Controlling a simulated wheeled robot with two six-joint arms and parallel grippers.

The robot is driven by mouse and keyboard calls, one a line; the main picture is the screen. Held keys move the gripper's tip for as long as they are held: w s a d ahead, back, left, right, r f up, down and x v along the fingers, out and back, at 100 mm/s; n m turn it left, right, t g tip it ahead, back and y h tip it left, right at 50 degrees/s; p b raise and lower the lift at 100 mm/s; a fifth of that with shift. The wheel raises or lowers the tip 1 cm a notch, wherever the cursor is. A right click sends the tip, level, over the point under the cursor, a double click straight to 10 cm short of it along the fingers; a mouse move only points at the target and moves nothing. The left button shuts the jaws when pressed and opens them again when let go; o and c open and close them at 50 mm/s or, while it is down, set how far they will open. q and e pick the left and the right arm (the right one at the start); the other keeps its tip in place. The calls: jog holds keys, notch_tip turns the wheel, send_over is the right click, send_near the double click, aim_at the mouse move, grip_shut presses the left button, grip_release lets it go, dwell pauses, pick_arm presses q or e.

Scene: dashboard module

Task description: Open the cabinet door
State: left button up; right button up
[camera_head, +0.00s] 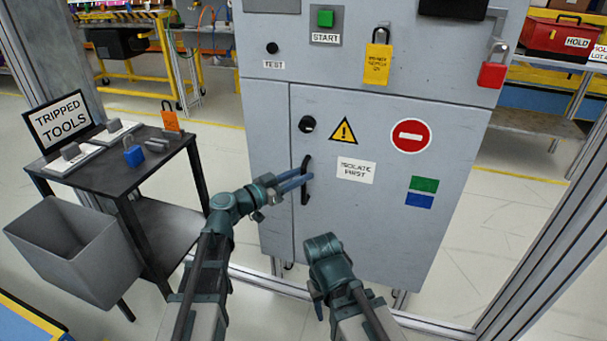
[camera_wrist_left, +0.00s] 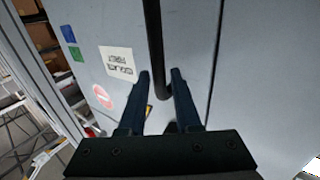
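The grey cabinet door (camera_head: 370,225) fills the lower right part of the cabinet in the head view and looks closed. Its black vertical bar handle (camera_head: 305,184) is near the door's left edge, and also shows in the left wrist view (camera_wrist_left: 154,40). My left gripper (camera_head: 306,178) is at the handle. In the left wrist view its two dark fingers (camera_wrist_left: 161,75) are apart, one on each side of the bar, with gaps showing. My right gripper (camera_head: 317,297) hangs low in front of the cabinet, away from the handle; its fingers are mostly hidden.
A black cart (camera_head: 170,172) with a "TRIPPED TOOLS" sign (camera_head: 62,119) and a grey bin (camera_head: 72,250) stand at the left. A black knob (camera_head: 307,124) is above the handle. Yellow (camera_head: 377,62) and red (camera_head: 492,73) padlocks hang higher. A metal frame post (camera_head: 550,235) is at the right.

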pick_arm(q)
jog(key=shift+w+d, duration=0.35)
jog(key=shift+d, duration=0.15)
grip_shut()
dwell(1.2)
